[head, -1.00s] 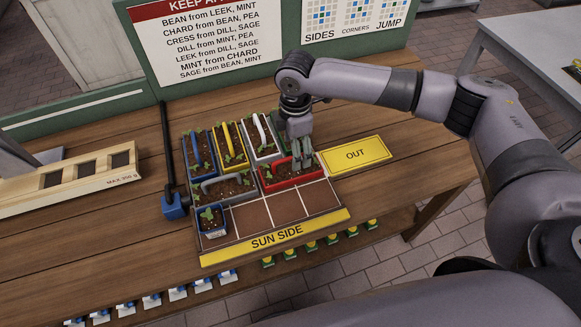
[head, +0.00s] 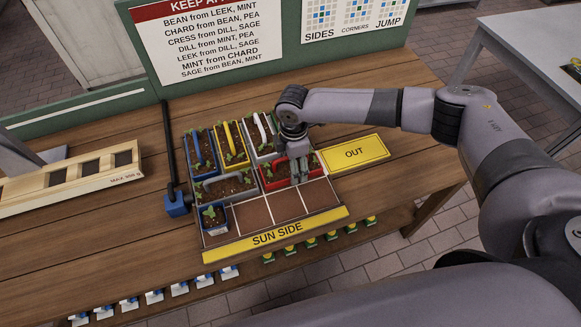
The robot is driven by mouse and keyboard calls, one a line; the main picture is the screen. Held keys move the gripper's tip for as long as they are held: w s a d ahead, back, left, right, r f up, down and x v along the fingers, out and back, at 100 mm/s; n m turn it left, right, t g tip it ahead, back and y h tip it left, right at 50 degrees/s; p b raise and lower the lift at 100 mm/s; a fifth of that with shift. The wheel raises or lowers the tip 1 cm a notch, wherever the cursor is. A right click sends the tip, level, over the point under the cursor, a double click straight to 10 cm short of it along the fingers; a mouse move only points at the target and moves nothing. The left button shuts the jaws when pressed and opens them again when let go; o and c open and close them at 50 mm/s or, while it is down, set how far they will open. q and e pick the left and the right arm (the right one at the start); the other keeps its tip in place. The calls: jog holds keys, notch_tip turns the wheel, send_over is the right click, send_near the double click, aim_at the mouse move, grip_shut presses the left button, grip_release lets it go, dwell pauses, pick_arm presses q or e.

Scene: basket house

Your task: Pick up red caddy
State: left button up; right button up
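The red caddy (head: 276,184) with green seedlings sits in the right part of the gridded tray, in the second row. My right gripper (head: 299,172) points down over the caddy's right half, with its fingers low at the caddy and partly hiding its handle. Whether the fingers are open or closed on the handle is too small to tell. The caddy still rests in the tray. My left gripper is not in view.
In the tray (head: 316,216), blue (head: 202,151), yellow (head: 231,143) and white (head: 262,136) caddies stand behind, a grey-handled caddy (head: 228,186) left, a small blue one (head: 213,217) front-left. The yellow OUT plate (head: 354,154) lies clear at right.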

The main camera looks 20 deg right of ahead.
jog(key=shift+r, duration=0.1)
jog(key=c, duration=1)
